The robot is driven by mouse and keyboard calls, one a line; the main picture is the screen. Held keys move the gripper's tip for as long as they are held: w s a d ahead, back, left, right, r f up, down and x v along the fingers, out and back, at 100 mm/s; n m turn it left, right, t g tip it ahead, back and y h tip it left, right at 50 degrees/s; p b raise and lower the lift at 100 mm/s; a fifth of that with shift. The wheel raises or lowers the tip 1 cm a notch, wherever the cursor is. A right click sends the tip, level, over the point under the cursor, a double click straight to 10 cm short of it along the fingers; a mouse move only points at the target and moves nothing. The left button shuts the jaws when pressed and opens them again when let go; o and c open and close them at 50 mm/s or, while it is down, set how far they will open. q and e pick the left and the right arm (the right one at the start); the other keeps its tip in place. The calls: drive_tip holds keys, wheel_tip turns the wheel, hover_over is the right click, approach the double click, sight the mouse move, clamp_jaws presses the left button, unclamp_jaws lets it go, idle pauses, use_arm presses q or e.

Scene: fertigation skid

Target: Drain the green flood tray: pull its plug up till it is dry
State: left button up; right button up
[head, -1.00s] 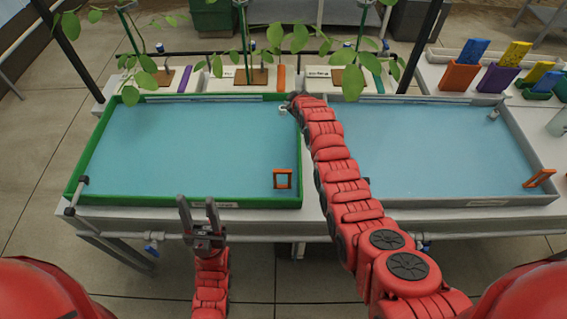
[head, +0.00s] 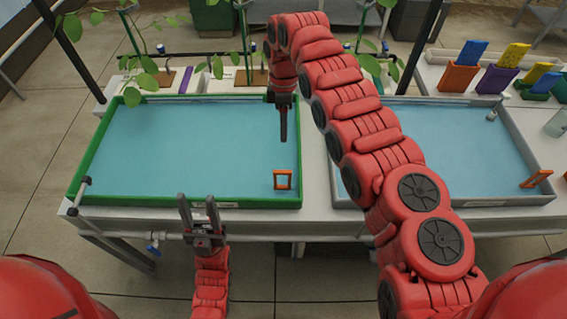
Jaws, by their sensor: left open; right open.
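The green flood tray (head: 85,155) stands at the left of the bench, with blue water (head: 185,140) across its floor. An orange square loop handle (head: 283,179), which looks like its plug, stands upright near the tray's front right corner. My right gripper (head: 283,139) points down over the right side of the green tray, behind the handle and apart from it. Its fingers are seen edge-on, with nothing visible in them. My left gripper (head: 198,202) is open and empty at the tray's front edge, pointing up in the picture.
A grey tray (head: 490,201) with water and its own orange handle (head: 537,179) is on the right, partly behind my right arm. Potted plants (head: 160,75) line the back. A blue valve (head: 152,248) hangs under the bench's front left.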

drive_tip(key=p+x, duration=0.4)
drive_tip(key=x, duration=0.9)
drive_tip(key=shift+f, duration=0.9)
drive_tip(key=shift+s, duration=0.1)
clamp_jaws()
